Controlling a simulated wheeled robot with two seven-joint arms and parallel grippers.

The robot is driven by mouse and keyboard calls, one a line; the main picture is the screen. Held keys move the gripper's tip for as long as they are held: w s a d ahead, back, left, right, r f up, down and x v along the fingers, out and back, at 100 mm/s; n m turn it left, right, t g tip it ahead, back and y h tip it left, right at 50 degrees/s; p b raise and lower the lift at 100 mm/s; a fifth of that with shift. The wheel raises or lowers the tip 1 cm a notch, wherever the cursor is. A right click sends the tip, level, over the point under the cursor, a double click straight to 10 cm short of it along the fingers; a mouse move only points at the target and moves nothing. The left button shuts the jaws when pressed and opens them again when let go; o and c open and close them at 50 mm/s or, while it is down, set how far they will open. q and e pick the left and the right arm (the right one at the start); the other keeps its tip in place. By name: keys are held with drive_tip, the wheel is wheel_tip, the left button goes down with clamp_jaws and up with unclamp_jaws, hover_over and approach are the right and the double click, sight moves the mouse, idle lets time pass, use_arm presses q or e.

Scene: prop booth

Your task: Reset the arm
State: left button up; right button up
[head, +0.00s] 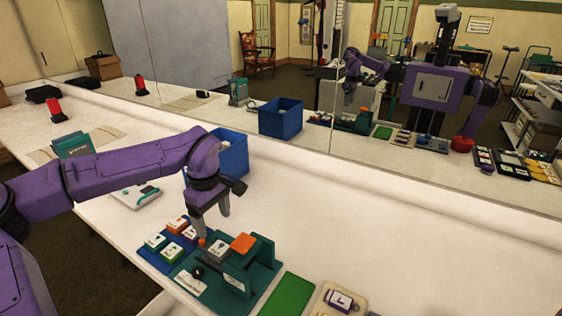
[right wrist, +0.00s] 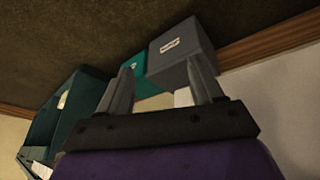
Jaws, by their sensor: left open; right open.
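My left arm, purple, reaches in from the left of the head view. Its left gripper (head: 212,224) is open and points down over the teal stand and small blocks on the counter. No object shows between its fingers. One finger overlaps an orange knob of the stand in the picture; I cannot tell whether they touch. My right gripper (right wrist: 162,84) shows in the right wrist view with its two fingers apart and nothing visibly held. The right arm shows directly only in that wrist view.
A teal stand (head: 262,250), a green pad (head: 287,296) and a blue bin (head: 234,153) are on the white counter (head: 370,235). A large mirror behind reflects me. In the right wrist view, a grey box (right wrist: 182,52) and a teal box (right wrist: 125,68) appear beyond the fingers.

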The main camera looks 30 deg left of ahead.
sight(219, 248)
use_arm(q)
wheel_tip(219, 248, down, 10)
drive_tip(key=shift+f+b, duration=0.1)
drive_tip(key=shift+b, duration=0.25)
drive_tip(key=shift+f, duration=0.1)
drive_tip(key=r, duration=0.2)
drive_tip(key=s+r, duration=0.1)
drive_tip(key=r, duration=0.1)
drive_tip(key=shift+d+r, duration=0.1)
drive_tip(key=shift+d, duration=0.25)
drive_tip(key=shift+s+d+r+p, duration=0.15)
drive_tip(key=shift+s+r+p, duration=0.15)
drive_tip(key=shift+r, duration=0.05)
drive_tip(key=shift+w+f, duration=0.1)
drive_tip(key=shift+f, duration=0.05)
